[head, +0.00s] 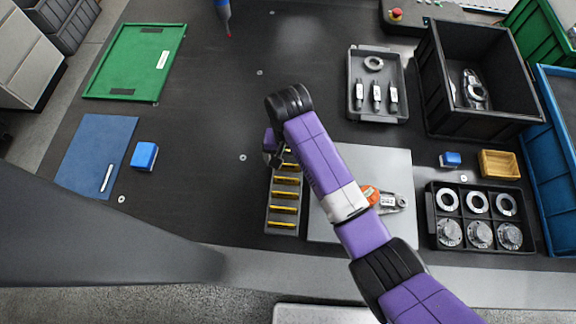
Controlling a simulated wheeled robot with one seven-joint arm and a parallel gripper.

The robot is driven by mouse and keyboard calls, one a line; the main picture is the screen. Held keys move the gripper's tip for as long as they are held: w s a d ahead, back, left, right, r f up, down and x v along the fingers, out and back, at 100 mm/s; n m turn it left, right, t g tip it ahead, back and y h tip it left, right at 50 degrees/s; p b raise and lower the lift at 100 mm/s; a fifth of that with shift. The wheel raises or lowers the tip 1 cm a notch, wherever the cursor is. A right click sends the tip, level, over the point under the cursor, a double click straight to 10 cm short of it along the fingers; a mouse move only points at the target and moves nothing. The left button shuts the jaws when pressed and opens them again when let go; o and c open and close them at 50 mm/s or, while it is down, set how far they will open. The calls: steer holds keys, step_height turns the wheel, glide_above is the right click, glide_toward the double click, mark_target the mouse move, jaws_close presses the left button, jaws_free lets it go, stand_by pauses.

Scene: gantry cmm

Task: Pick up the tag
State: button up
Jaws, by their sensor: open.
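An orange piece (369,193), which may be the tag, lies on the light grey plate (330,231). It is next to or on a silver metal part (392,201) with a small white label. My forearm covers its left side, so its full shape is hidden. My gripper (277,160) is up and to the left of it, over the far end of a dark rack (283,229) with several yellow-edged slots. The gripper is small and partly hidden by my wrist. It is open, and I see nothing held in it.
A grey tray of metal parts (355,112), a black bin (432,118) and a black ring tray (431,243) stand at right. A blue block (145,156), blue mat (92,150) and green tray (120,95) are at left. The centre-left table is mostly clear.

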steer(key=shift+f, duration=1.7)
steer(key=c, duration=1.4)
steer(key=shift+r, duration=0.15)
step_height(320, 180, up, 18)
steer(key=p, duration=0.4)
step_height(320, 180, up, 6)
steer(key=p, duration=0.3)
glide_above(288, 165)
steer(key=shift+w+r, duration=0.1)
steer(key=shift+r, duration=0.05)
